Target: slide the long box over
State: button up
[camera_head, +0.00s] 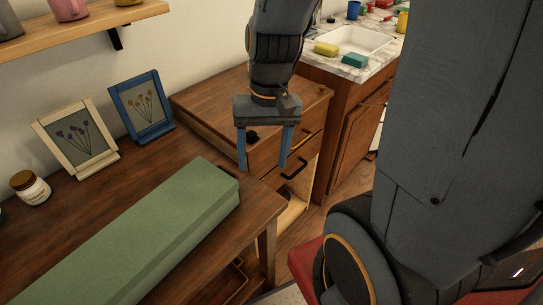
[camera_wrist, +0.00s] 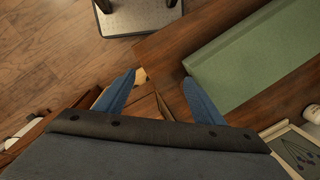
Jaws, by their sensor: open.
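The long box (camera_head: 140,238) is green and lies on a dark wooden table (camera_head: 262,207), running from the lower left to near the table's right end. In the wrist view its end (camera_wrist: 235,65) shows at the upper right. My gripper (camera_head: 262,168) hangs with its blue fingers pointing down, beyond the right end of the box. The fingers are spread with nothing between them. In the wrist view the gripper (camera_wrist: 158,82) is apart from the box, its right finger being the nearer one.
A cream picture frame (camera_head: 108,155), a blue picture frame (camera_head: 168,128) and a jar (camera_head: 29,188) stand behind the box. A wooden cabinet (camera_head: 205,95) with drawers stands past the table's end. A shelf (camera_head: 75,34) hangs above. A sink (camera_head: 362,40) is at the back right.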

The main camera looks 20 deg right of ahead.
aim_at(123, 262)
jog(key=z, duration=0.45)
jog(key=k, duration=0.2)
jog(key=u, duration=1.65)
jog(key=k, duration=0.2)
jog(key=u, duration=0.7)
